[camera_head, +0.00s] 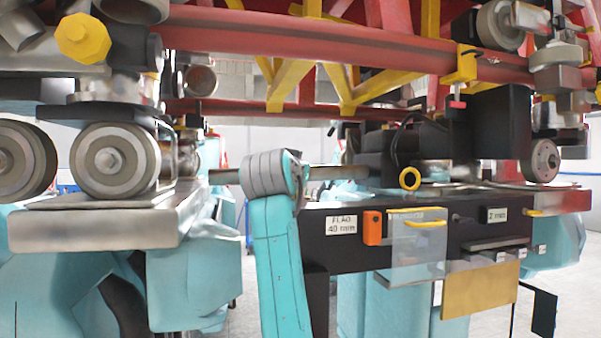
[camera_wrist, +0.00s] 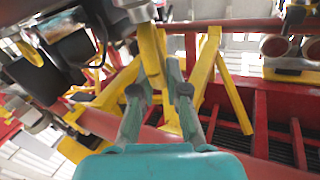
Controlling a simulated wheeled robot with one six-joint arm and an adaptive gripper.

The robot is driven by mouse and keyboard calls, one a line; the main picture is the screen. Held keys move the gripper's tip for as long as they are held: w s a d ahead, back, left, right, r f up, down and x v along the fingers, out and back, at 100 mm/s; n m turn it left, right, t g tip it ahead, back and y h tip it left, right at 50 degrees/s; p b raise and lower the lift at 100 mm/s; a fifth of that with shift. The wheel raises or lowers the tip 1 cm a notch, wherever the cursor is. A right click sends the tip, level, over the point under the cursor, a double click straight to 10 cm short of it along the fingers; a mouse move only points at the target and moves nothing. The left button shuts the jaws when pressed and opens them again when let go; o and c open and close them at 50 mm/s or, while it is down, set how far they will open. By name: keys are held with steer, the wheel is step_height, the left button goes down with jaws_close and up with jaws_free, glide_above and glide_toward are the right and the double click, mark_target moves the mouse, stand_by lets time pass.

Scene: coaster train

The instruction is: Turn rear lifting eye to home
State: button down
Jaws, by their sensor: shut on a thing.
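My gripper (camera_wrist: 161,88) shows in the wrist view, its two grey-green fingers reaching up from the teal palm. They are shut around a narrow yellow part (camera_wrist: 154,58) below a grey block. I cannot tell for sure whether this part is the rear lifting eye; its shape is mostly hidden by the fingers. In the head view my teal arm rises at the centre, and my gripper is not seen there. A yellow ring (camera_head: 409,179) hangs on a dark block at centre right in the head view. A yellow ring-like part (camera_wrist: 32,52) also shows at the upper left of the wrist view.
A red beam (camera_head: 350,50) with yellow braces (camera_head: 375,88) runs overhead. Grey wheels (camera_head: 115,161) stand at the left on a metal plate. A dark bench (camera_head: 350,251) with an orange box (camera_head: 372,228) and a clear flap lies at the right, near my arm.

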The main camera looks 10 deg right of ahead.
steer(key=shift+a+m+g+h, duration=0.15)
steer(key=shift+m+g+h, duration=0.95)
steer(key=shift+h, duration=0.5)
steer(key=shift+w+m+h, duration=0.1)
steer(key=shift+m+h, duration=0.3)
steer(key=c, duration=1.2)
jaws_free()
step_height(320, 180, up, 10)
steer(key=shift+o, duration=0.4)
